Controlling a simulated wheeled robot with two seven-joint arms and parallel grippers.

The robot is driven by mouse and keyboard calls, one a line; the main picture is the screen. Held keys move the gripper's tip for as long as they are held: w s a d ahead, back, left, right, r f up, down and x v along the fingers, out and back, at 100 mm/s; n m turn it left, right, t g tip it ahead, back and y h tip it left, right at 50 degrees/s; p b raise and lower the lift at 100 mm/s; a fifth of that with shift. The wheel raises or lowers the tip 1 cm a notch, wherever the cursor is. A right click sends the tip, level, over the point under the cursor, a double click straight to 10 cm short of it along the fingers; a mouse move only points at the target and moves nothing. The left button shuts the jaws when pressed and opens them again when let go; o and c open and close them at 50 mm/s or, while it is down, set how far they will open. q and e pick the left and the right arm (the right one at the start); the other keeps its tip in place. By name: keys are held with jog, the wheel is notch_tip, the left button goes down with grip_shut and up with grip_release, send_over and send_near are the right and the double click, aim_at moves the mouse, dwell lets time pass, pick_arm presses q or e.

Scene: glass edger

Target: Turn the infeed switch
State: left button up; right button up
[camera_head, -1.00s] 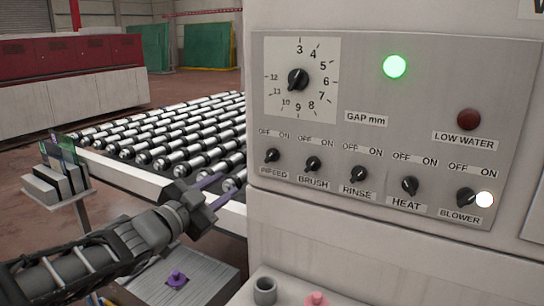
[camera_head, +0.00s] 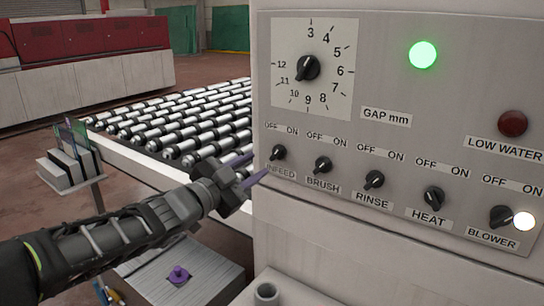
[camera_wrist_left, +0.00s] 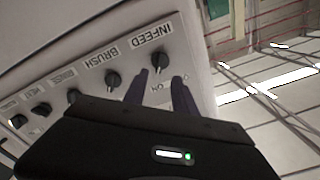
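The infeed switch (camera_head: 278,153) is a small black rotary knob at the left end of the panel's lower row. OFF and ON are printed above it and INFEED below. I cannot tell its exact setting. My left gripper (camera_head: 260,164) has its purple fingers apart, with the tips just left of the knob in the head view. In the left wrist view, the infeed knob (camera_wrist_left: 158,62) shows just beyond and between the open fingertips (camera_wrist_left: 160,75). Nothing is between the fingers, and contact is not visible. My right gripper is out of view.
The brush knob (camera_head: 323,164) is close to the right, followed by rinse, heat and blower knobs. The gap dial (camera_head: 308,68) is above. The roller conveyor (camera_head: 180,125) lies left, beside the panel housing. A lit green lamp (camera_head: 423,55) is higher up.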

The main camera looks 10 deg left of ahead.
aim_at(275, 154)
pick_arm(q)
jog(key=x, duration=0.7)
jog(key=shift+w, duration=0.15)
jog(key=shift+c, duration=0.4)
grip_shut()
